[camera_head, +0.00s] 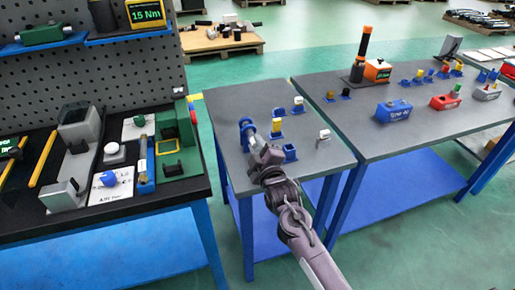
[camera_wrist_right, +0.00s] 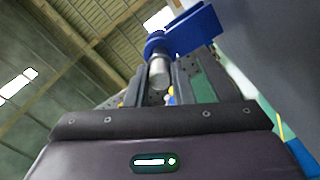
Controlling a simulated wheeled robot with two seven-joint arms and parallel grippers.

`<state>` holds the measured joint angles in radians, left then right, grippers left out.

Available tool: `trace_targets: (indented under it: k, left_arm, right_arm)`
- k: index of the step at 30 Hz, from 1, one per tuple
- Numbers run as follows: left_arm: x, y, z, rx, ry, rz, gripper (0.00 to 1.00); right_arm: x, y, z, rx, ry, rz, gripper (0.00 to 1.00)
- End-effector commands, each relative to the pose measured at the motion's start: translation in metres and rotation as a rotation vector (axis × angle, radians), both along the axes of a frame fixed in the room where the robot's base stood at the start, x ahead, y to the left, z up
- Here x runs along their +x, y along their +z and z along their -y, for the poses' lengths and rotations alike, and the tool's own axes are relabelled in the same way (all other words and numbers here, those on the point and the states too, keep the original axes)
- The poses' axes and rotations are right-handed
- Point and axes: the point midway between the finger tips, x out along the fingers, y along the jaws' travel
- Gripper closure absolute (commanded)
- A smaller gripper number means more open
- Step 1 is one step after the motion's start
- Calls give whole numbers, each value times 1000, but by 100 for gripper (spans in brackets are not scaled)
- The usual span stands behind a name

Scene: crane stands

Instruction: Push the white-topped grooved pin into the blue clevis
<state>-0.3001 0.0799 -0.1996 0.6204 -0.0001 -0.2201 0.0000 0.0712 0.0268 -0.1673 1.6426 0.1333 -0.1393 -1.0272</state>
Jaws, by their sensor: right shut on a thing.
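My right gripper (camera_head: 252,144) is at the left part of the small grey table. It is shut on a silver, round pin (camera_wrist_right: 158,72), which shows between the fingers in the right wrist view. The pin's top colour is hidden, so I cannot tell whether it is white. The blue clevis (camera_head: 245,126) stands just beyond the fingertips, and its blue body also shows in the right wrist view (camera_wrist_right: 193,30). The pin's far end is in line with a round blue part of it and seems to meet it; I cannot tell how deep it sits. My left gripper is out of view.
Blue holders with a yellow-topped piece (camera_head: 277,126) and a white-topped piece (camera_head: 298,102) stand nearby, with another white-topped piece (camera_head: 324,134) to the right. An empty-looking blue holder (camera_head: 290,153) is close to my gripper. A cluttered black bench (camera_head: 30,222) stands left.

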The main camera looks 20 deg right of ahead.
Motion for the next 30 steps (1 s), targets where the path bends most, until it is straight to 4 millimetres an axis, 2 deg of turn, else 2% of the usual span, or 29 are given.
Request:
trace_targets:
  k: [30]
  left_arm:
    - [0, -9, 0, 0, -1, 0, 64]
  right_arm:
    - [23, 0, -1, 0, 0, 2, 100]
